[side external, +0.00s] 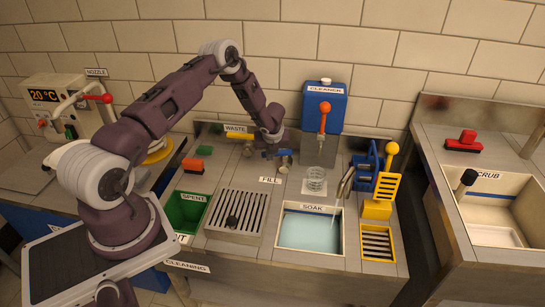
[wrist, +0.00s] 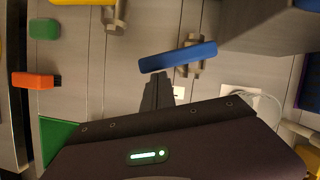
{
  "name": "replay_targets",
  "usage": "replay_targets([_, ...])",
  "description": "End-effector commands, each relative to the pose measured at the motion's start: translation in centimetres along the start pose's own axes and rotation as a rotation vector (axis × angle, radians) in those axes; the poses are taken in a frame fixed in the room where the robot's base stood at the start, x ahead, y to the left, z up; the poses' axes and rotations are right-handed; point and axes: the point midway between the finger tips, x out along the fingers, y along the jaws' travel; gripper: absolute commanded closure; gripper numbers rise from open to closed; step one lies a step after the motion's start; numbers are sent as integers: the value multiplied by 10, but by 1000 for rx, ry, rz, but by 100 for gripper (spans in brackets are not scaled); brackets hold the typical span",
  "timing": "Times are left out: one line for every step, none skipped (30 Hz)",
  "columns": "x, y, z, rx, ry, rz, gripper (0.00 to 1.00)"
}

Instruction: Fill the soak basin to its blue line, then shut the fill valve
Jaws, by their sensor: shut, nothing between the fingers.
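The soak basin (side external: 285,232), labelled SOAK, holds pale blue water. A curved metal spout (side external: 346,183) hangs over its right back corner, and a thin pale stream seems to fall from it. The fill valve's blue handle (side external: 284,152) sits behind the FILL label. In the wrist view the blue handle (wrist: 178,57) lies slantwise across its pipe fitting. My gripper (wrist: 157,78) is shut and empty, its tips right beside the handle's left half; I cannot tell whether they touch. In the side view my gripper is mostly hidden behind the wrist.
The yellow waste valve handle (side external: 239,135) is left of the fill valve. A blue cleaner tank (side external: 324,108) with an orange-topped lever stands behind.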

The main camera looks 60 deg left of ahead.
Motion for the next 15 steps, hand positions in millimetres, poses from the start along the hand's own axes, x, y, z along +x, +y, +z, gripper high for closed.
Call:
replay_targets([1,2,3,32,-1,-11,100])
replay_targets([1,3,4,52,-1,-20,100])
replay_targets([2,3,6,78,-1,-31,100])
replay_targets([2,4,7,97,-1,-39,100])
replay_targets([3,5,8,116,-1,-46,100])
replay_targets([4,6,10,141,-1,-55,100])
replay_targets([4,6,11,157,-1,-62,100])
replay_targets([5,6,12,175,0,-70,100])
replay_targets([5,6,14,196,-1,-78,100])
replay_targets([6,7,15,211,-1,-85,100])
replay_targets([6,7,16,224,-1,-90,100])
replay_targets([6,8,17,240,-1,-96,100])
replay_targets([7,8,18,253,-1,-101,100])
replay_targets([7,8,19,264,-1,-106,100])
replay_targets([8,8,20,275,-1,-110,100])
